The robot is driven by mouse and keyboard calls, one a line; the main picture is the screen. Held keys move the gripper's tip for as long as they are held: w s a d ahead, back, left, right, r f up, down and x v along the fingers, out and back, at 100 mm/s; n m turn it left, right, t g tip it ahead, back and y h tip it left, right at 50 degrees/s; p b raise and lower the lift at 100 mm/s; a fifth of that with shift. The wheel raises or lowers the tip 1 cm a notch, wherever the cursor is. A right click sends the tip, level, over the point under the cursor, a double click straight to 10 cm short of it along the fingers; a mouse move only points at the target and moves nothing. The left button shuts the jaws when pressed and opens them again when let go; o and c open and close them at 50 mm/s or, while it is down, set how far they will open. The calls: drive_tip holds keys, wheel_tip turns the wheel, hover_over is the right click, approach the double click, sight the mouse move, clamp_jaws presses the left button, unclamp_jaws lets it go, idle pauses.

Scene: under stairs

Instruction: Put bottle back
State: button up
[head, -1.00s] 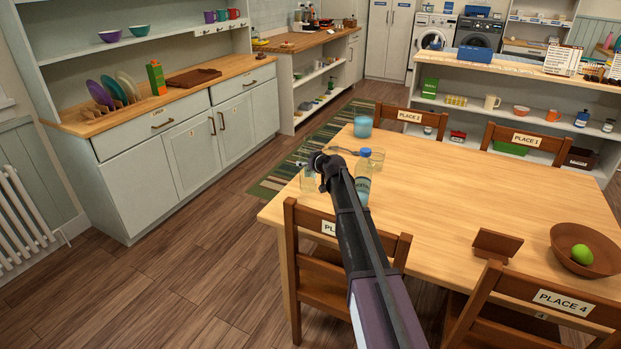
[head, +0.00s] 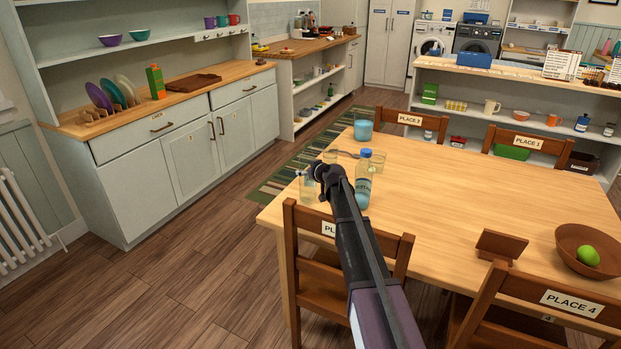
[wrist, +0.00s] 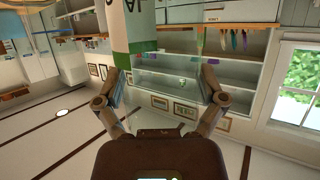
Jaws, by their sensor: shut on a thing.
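My gripper (head: 312,174) is over the near left corner of the wooden table (head: 440,205). It is shut on a clear see-through container (head: 307,190), partly hidden by my wrist; I cannot tell if it is a bottle or a glass. In the wrist view my gripper (wrist: 163,85) has its fingers at both sides of clear material. A clear bottle with a blue cap (head: 364,180) stands upright on the table just right of my gripper.
A teal cup (head: 363,131) stands behind the bottle. A bowl with a green fruit (head: 580,250) and a small brown stand (head: 500,245) are at the right. Chairs (head: 340,250) line the table. The table's middle is clear. A counter (head: 165,105) with plates and a carton is at the left.

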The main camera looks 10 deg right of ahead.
drive_tip(key=shift+f+b, duration=0.3)
drive_tip(key=shift+f, duration=0.4)
drive_tip(key=o, duration=1)
drive_tip(key=shift+r, duration=0.25)
drive_tip(key=p+v, duration=0.4)
drive_tip(key=v, duration=0.8)
drive_tip(key=shift+p, duration=0.35)
